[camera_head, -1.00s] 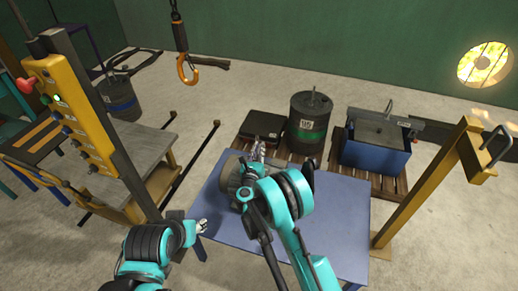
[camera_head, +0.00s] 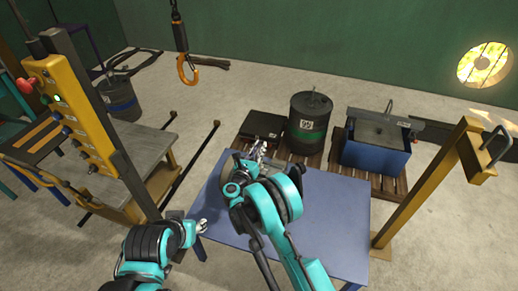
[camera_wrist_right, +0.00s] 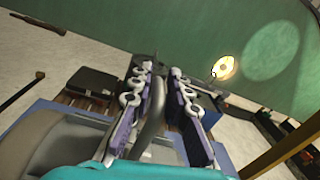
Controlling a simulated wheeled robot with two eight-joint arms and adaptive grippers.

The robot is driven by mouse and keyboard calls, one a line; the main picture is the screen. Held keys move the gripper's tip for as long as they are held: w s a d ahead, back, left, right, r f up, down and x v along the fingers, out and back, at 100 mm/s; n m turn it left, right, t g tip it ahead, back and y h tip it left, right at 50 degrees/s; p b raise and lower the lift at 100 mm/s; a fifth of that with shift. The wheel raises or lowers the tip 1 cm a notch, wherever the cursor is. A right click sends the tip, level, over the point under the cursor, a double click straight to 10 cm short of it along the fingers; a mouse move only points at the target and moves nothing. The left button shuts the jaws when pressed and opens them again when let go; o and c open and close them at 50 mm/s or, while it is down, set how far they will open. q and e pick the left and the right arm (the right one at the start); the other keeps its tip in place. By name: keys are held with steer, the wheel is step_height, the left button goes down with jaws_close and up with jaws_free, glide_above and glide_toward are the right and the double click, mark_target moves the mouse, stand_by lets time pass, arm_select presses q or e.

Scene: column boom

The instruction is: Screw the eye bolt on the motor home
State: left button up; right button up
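The motor (camera_wrist_right: 45,140) is a grey rounded housing on the blue table (camera_head: 335,215), mostly hidden behind my right arm in the head view. My right gripper (camera_head: 258,152) is over the motor. In the right wrist view, a grey curved bar, apparently the eye bolt (camera_wrist_right: 152,118), stands between the fingers of my right gripper (camera_wrist_right: 160,72). The fingers look apart, with a gap beside the bar; the bolt's lower end and any thread are hidden. My left gripper (camera_head: 201,226) is at the table's left edge, away from the motor; its fingers are too small to read.
An orange hook (camera_head: 187,69) hangs at the upper left. A yellow control column (camera_head: 75,110) stands left, a yellow post (camera_head: 425,190) right. Behind the table are a black case (camera_head: 262,124), a dark drum (camera_head: 309,122) and a blue bin (camera_head: 375,155) on pallets.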

steer(key=shift+o, duration=0.5)
steer(key=shift+f, duration=0.1)
steer(key=shift+s+a, duration=0.1)
steer(key=shift+s, duration=0.15)
steer(key=v, duration=1.1)
steer(key=shift+s, duration=0.2)
